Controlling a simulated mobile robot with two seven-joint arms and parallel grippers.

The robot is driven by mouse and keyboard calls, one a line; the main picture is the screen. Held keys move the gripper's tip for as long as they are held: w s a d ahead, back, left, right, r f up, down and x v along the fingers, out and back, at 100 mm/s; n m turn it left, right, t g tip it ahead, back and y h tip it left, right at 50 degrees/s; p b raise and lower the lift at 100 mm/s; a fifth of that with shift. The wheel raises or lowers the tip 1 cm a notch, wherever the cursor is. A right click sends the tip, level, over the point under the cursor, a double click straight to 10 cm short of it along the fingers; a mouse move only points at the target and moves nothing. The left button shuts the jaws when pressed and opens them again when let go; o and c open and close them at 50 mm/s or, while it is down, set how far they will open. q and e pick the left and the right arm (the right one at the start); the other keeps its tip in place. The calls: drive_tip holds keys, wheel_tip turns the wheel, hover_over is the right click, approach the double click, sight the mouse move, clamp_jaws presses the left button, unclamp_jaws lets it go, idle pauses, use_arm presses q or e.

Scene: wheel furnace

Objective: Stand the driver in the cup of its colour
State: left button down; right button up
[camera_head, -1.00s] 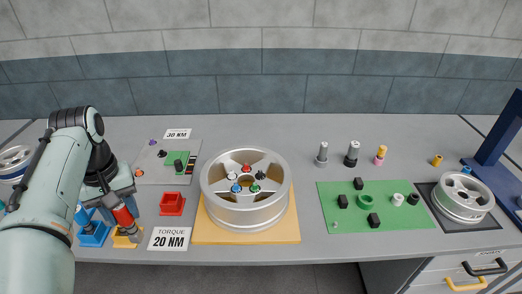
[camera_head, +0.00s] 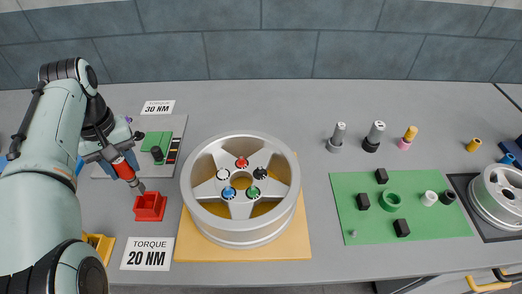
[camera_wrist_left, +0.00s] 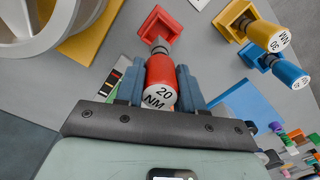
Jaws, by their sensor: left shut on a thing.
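My left gripper (camera_head: 119,158) is shut on the red driver (camera_head: 126,171), marked 20 NM on its end cap in the left wrist view (camera_wrist_left: 160,98). The driver is tilted, its grey shaft pointing down and right toward the red cup (camera_head: 150,208). In the left wrist view the shaft end shows close to the opening of the red cup (camera_wrist_left: 159,24); I cannot tell whether they touch. The red cup holds nothing that I can see. My right gripper is not in view.
A yellow driver (camera_wrist_left: 268,37) and a blue driver (camera_wrist_left: 289,73) stand in cups beside the red one. The large wheel (camera_head: 241,220) on its wooden board is right of the red cup. A "TORQUE 20 NM" card (camera_head: 147,254) lies in front.

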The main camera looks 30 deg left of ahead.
sight(135, 185)
use_arm(q)
drive_tip(key=shift+s+d+f+b, duration=0.15)
drive_tip(key=shift+s+f+b, duration=0.15)
drive_tip(key=shift+f, duration=0.25)
drive_tip(key=shift+w, duration=0.15)
drive_tip(key=shift+w+f+b, duration=0.15)
drive_tip(key=shift+f+b, duration=0.15)
drive_tip(key=shift+f, duration=0.15)
drive_tip(key=shift+r+p, duration=0.1)
drive_tip(key=shift+p, duration=0.4)
idle(0.5)
drive_tip(key=shift+f+b, duration=1)
drive_tip(key=shift+f, duration=0.65)
drive_tip(key=shift+f+b, duration=0.75)
drive_tip(key=shift+f, duration=0.6)
